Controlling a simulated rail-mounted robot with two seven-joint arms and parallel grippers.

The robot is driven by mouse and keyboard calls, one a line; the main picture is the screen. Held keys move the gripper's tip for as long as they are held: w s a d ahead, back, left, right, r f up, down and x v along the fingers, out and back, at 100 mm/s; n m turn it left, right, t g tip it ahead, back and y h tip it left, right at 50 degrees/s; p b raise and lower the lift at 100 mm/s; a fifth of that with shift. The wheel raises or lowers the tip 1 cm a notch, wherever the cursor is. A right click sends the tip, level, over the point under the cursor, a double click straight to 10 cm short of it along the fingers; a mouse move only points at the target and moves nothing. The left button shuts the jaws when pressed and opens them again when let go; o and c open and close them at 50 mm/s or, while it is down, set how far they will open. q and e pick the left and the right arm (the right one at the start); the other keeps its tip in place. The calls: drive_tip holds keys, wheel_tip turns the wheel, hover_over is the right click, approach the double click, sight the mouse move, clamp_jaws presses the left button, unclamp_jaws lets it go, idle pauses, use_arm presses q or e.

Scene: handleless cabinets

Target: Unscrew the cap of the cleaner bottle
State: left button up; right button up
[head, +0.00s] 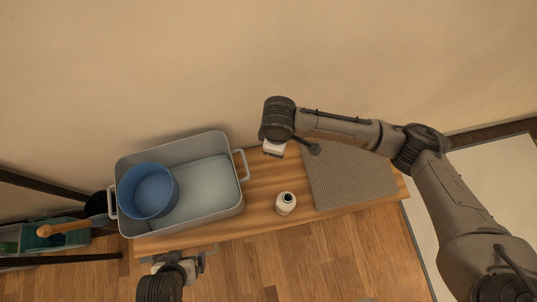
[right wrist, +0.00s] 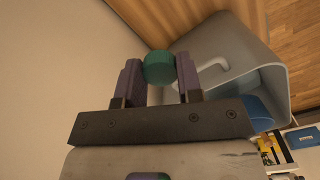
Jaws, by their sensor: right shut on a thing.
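The cleaner bottle (head: 285,207) is small and white and stands upright on the wooden table, its dark round top facing up with no green cap on it. My right gripper (head: 273,148) is above the back of the table, behind the bottle and apart from it. In the right wrist view a teal-green cap (right wrist: 158,67) sits between the two fingers, which are shut on it. The head view hides the cap behind the wrist. My left gripper (head: 180,262) is low at the table's front edge, left of the bottle; its fingers are too unclear to read.
A large grey tub (head: 228,205) with handles holds a blue pot (head: 148,191) at the left of the table. A ribbed grey mat (head: 350,180) lies at the right. Bare wood (head: 262,195) shows between them. A wall rises behind the table.

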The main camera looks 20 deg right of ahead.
drive_tip(key=s+a+f+n+b, duration=0.3)
drive_tip(key=s+f+n, duration=0.1)
drive_tip(key=f, duration=0.7)
drive_tip(key=b, duration=0.6)
hover_over(269, 186)
wheel_tip(269, 186, down, 12)
drive_tip(key=shift+s+r, duration=0.15)
drive_tip(key=shift+r, duration=0.1)
drive_tip(key=shift+f+b, duration=1.6)
drive_tip(key=shift+f, duration=1.15)
drive_tip(key=shift+f, duration=0.1)
drive_tip(key=o, duration=1)
